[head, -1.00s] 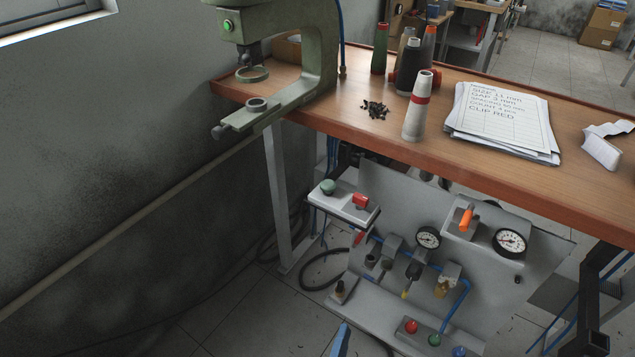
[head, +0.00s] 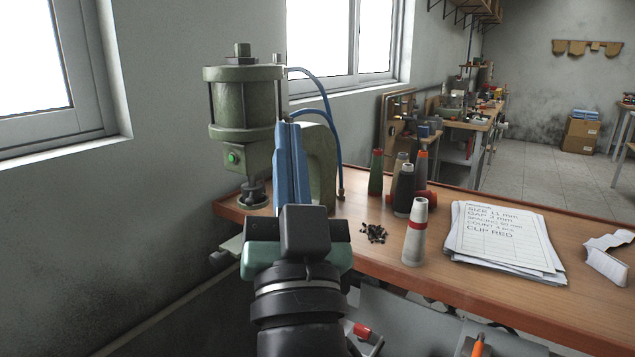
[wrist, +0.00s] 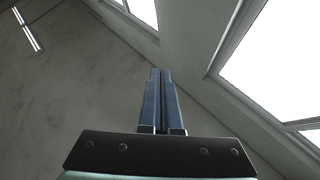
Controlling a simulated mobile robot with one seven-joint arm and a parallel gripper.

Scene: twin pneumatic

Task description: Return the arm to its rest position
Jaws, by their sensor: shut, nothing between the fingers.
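My gripper (head: 290,130) is raised in the middle of the head view, with its blue fingers pointing up in front of the green pneumatic press (head: 243,105). In the wrist view my gripper (wrist: 160,75) shows its two blue fingers side by side, shut with nothing between them. My dark wrist and arm rise from the bottom of the head view and hide part of the press and of the table's near edge.
The wooden table (head: 400,275) bears thread cones, a white cone with a red band (head: 415,232), small black pieces (head: 374,233) and a stack of papers (head: 505,238). A panel with a red fitting (head: 361,331) and an orange lever (head: 478,347) is below. Open floor lies at the back right.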

